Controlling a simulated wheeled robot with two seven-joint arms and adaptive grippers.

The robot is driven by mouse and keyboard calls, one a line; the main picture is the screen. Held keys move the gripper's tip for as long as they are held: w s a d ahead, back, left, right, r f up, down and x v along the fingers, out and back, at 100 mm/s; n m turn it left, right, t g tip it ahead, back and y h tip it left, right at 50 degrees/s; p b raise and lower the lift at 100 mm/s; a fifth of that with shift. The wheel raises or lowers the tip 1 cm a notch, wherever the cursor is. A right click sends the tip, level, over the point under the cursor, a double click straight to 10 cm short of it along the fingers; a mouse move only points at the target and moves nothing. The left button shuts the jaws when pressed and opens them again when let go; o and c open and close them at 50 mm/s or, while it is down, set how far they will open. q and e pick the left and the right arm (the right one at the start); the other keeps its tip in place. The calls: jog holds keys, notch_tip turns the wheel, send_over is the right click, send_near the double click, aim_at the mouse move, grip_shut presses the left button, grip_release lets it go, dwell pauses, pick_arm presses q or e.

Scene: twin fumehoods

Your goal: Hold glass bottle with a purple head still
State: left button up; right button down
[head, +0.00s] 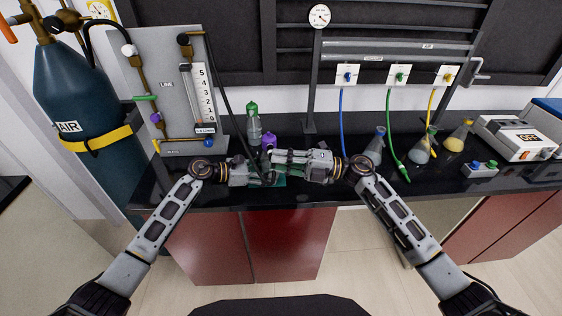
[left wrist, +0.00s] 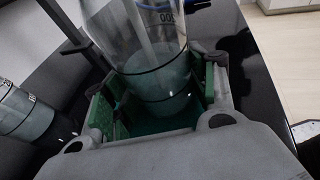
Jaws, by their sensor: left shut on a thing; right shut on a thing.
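The glass bottle with a purple head (head: 268,142) stands on the black bench, with mostly its purple top showing behind my grippers in the head view. My left gripper (head: 270,178) is shut on the lower part of its body. In the left wrist view the clear glass body (left wrist: 155,65), with dark markings and pale liquid, sits between the green-padded fingers of my left gripper (left wrist: 160,105). My right gripper (head: 275,158) is just above the left one, shut on the bottle below the purple head. The exact contact of the right fingers is hidden.
A green-capped bottle (head: 253,122) stands close behind to the left; a second bottle (left wrist: 22,112) shows in the left wrist view. A flowmeter panel (head: 170,90) is at left. Flasks (head: 420,150) and a white device (head: 515,137) stand at right. Coloured hoses hang behind.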

jog(key=shift+w, duration=0.2)
dwell(0.6)
jog(key=c, duration=1.3)
grip_release()
jog(key=shift+o, duration=0.2)
jog(key=shift+d, duration=0.1)
jog(key=s+d+f, duration=0.1)
jog(key=d, duration=1)
jog(key=shift+s+d, duration=0.3)
jog(key=shift+d, duration=0.05)
jog(key=shift+f, duration=0.1)
pick_arm(q)
jog(key=o, duration=0.9)
jog(key=shift+c, duration=0.2)
jog(key=shift+a, duration=0.1)
